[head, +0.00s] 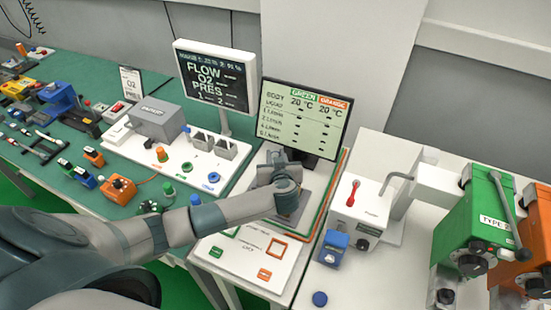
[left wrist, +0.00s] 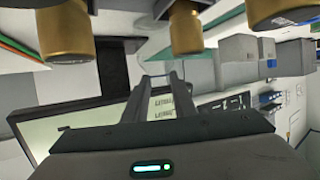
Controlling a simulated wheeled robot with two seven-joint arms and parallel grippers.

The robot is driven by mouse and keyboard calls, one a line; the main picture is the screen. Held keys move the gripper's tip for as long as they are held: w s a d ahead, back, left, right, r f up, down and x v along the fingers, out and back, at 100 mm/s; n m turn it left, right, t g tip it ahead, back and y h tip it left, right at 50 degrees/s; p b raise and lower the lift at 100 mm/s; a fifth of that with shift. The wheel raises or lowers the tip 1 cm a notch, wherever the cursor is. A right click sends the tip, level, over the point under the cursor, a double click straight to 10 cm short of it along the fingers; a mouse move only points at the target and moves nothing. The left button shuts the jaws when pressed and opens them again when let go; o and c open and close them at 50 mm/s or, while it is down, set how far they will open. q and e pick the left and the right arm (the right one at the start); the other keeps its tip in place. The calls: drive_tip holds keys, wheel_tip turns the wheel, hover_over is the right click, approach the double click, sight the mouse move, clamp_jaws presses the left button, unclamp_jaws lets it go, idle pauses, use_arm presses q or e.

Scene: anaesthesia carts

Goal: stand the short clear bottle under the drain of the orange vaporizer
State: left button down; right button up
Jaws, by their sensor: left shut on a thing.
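The orange vaporizer (head: 537,225) stands at the far right edge of the head view, cut off by the frame. A dark round fitting (head: 538,286) shows low on its front; I cannot tell its drain clearly. My left gripper (left wrist: 160,80) is shut on a clear, glassy thing (left wrist: 192,72), which looks like the short clear bottle, in the left wrist view. In the head view my left gripper (head: 278,165) is in front of the monitor, well left of the orange vaporizer. My wrist hides the bottle there. My right gripper is not in view.
A green vaporizer (head: 478,222) stands just left of the orange one. A white unit with a red lever (head: 352,205), a blue block (head: 333,247) and a blue cap (head: 320,299) lie between. Several gold cylinders (left wrist: 185,28) show close in the left wrist view. The white front surface (head: 390,285) is clear.

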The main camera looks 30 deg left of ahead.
use_arm(q)
drive_tip(key=shift+s+d+f, duration=0.1)
drive_tip(key=shift+s+f, duration=0.15)
drive_tip(key=shift+s+d+r, duration=0.2)
drive_tip(key=shift+d+r, duration=0.05)
drive_tip(key=shift+r, duration=0.05)
drive_tip(key=r+b+v, duration=0.2)
drive_tip(key=b+v, duration=0.1)
drive_tip(key=v, duration=1.1)
drive_tip(key=shift+r, duration=0.15)
drive_tip(key=shift+w, duration=0.1)
drive_tip(key=s+d+r+n+g+y+b, duration=0.1)
drive_tip(key=s+d+n+g+y+b, duration=0.2)
drive_tip(key=b, duration=0.5)
drive_tip(key=shift+s+d+r+n, duration=0.3)
drive_tip(key=shift+s+d+n, duration=0.1)
drive_tip(key=shift+s, duration=0.4)
drive_tip(key=shift+f, duration=0.1)
